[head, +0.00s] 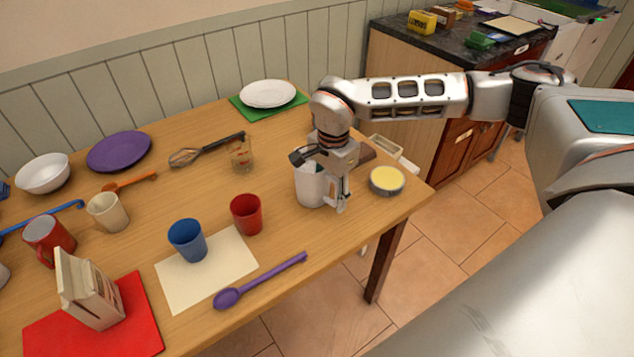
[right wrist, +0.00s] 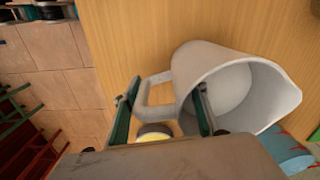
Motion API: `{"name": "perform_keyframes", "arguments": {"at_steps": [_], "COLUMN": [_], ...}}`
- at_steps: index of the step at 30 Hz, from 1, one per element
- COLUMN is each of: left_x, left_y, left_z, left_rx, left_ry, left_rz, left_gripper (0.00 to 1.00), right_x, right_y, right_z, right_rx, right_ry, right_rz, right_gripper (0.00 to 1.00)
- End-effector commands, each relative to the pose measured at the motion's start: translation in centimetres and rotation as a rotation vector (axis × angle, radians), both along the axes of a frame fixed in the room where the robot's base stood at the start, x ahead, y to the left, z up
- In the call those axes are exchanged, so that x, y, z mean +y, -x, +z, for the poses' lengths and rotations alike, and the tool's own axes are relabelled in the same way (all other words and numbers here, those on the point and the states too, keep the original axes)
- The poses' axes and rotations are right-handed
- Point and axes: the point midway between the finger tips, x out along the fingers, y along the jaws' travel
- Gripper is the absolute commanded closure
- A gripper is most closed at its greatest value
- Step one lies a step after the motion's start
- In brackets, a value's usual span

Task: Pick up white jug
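The white jug (head: 309,186) stands upright near the right end of the wooden table. My right gripper (head: 325,181) is above and against its right side, hiding part of it. In the right wrist view, the jug (right wrist: 232,85) shows its open mouth and its handle (right wrist: 156,94). The fingers of my right gripper (right wrist: 163,112) are spread apart. The handle lies between them with gaps visible, and one finger overlaps the jug's side. Whether that finger touches the jug cannot be told. My left gripper is not in view.
A yellow-filled bowl (head: 387,180) stands right of the jug, near the table's edge. A red cup (head: 246,214) stands to its left, and a glass (head: 242,154) behind left. A purple spoon (head: 262,281) lies in front. A white plate (head: 268,94) lies at the back.

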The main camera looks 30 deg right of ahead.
Motion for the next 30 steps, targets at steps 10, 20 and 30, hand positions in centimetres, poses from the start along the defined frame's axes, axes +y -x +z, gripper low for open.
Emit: {"name": "perform_keyframes", "arguments": {"at_steps": [10,20,30], "left_x": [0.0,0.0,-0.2], "left_y": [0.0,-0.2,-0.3], "left_z": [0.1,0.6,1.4], "left_rx": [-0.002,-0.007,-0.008], "left_ry": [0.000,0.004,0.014], "left_rz": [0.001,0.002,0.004], "left_gripper": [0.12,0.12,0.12], "right_x": [0.0,0.0,0.0], "right_y": [0.0,-0.1,-0.1], "right_z": [0.1,3.0,11.5], "right_rx": [0.002,-0.003,-0.007], "right_ry": [-0.001,-0.001,-0.001], "right_rz": [-0.001,0.001,-0.001], "right_gripper": [1.00,1.00,1.00]}}
